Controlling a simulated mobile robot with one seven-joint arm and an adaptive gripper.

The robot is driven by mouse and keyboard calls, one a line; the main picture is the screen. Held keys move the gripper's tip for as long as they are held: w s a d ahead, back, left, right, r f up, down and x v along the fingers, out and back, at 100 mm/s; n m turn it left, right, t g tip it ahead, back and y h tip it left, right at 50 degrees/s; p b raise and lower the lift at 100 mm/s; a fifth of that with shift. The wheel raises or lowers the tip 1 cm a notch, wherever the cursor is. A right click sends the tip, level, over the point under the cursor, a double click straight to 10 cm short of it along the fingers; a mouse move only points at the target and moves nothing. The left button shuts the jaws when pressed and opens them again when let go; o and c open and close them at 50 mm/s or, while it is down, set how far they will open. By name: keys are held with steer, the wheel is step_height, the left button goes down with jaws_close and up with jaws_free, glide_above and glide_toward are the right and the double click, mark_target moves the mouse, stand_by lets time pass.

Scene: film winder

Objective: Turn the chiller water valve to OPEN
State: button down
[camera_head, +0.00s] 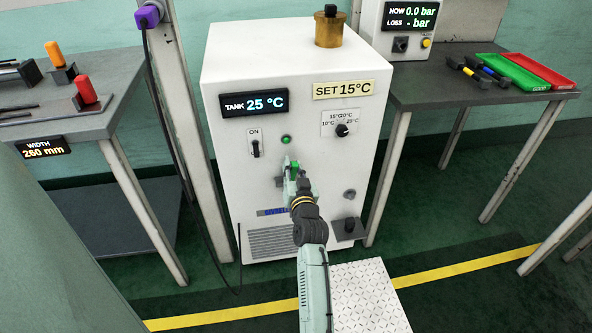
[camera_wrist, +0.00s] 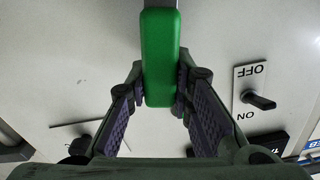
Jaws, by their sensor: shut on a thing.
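The chiller (camera_head: 225,180) is a white cabinet in the middle of the head view. The water valve's green lever handle (camera_head: 294,165) shows at its front, below the green lamp, mostly hidden by my gripper. In the wrist view the green handle (camera_wrist: 159,60) runs down from a grey stem at the top edge. My gripper (camera_head: 290,177) is at the chiller front; in the wrist view its fingers (camera_wrist: 160,92) are shut on the handle, one pad on each side. I cannot see any OPEN or CLOSED marking on the valve.
The chiller front carries the ON switch (camera_head: 256,149), also in the wrist view (camera_wrist: 260,101), a temperature knob (camera_head: 342,130) and a tank display (camera_head: 254,104) reading 25 °C. Grey tables stand left (camera_head: 110,88) and right (camera_head: 430,94). A checker-plate step (camera_head: 355,300) lies in front.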

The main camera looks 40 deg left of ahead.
steer(key=m, duration=0.1)
steer(key=w+d+f+m+b, duration=0.1)
steer(key=m, duration=0.1)
steer(key=w+d+m, duration=0.1)
steer(key=shift+w+d+f+b, duration=0.1)
steer(key=shift+w+f+b, duration=0.15)
steer(key=shift+f+b, duration=0.1)
steer(key=m, duration=0.1)
steer(key=w+d+f+m+b, duration=0.1)
steer(key=f+m, duration=0.1)
steer(key=m, duration=0.1)
steer(key=shift+w+d, duration=0.15)
steer(key=shift+w, duration=0.1)
steer(key=m, duration=0.1)
steer(key=f+m+b, duration=0.1)
steer(key=f+m, duration=0.1)
steer(key=shift+w+d+f+m, duration=0.25)
steer(key=shift+w+d+m, duration=0.05)
steer(key=shift+w+d, duration=0.1)
steer(key=shift+w+f+m+b, duration=0.1)
steer(key=shift+f+m+b, duration=0.2)
steer(key=shift+f+m, duration=0.5)
steer(key=shift+w+f+m+b, duration=0.1)
steer(key=shift+f+m+b, duration=0.25)
steer(key=shift+m, duration=0.65)
steer(key=shift+f, duration=0.15)
steer(key=c, duration=1.4)
jaws_free()
steer(key=shift+s+d, duration=0.1)
